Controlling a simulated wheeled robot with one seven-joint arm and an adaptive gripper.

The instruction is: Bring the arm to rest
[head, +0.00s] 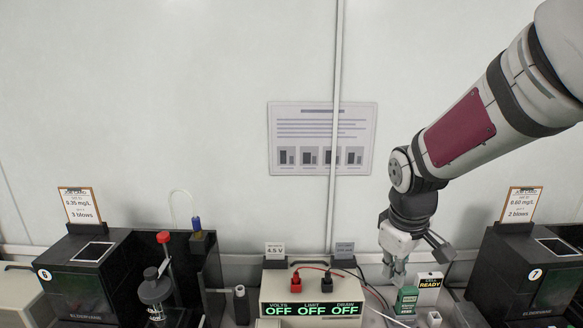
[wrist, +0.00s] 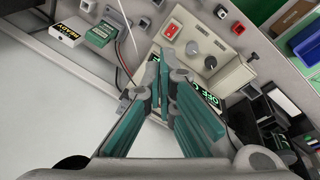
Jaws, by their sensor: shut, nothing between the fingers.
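My gripper (head: 396,268) hangs from my arm at the right of the head view, pointing down. It is just right of the beige power supply (head: 312,290) and close above a small green device (head: 406,300). In the wrist view my gripper (wrist: 162,60) has its teal fingers closed together at the tips, with nothing between them. The power supply shows in the wrist view (wrist: 205,45) beyond the fingertips, partly hidden by them. The green device (wrist: 101,34) is at the upper left there, apart from the fingers.
A white box marked READY (head: 429,281) stands right of the green device. Black testers stand at left (head: 85,275) and right (head: 520,275), with cards on top. The supply's display reads OFF three times. A poster (head: 322,115) hangs on the wall. A clear pale surface (wrist: 70,100) shows in the wrist view.

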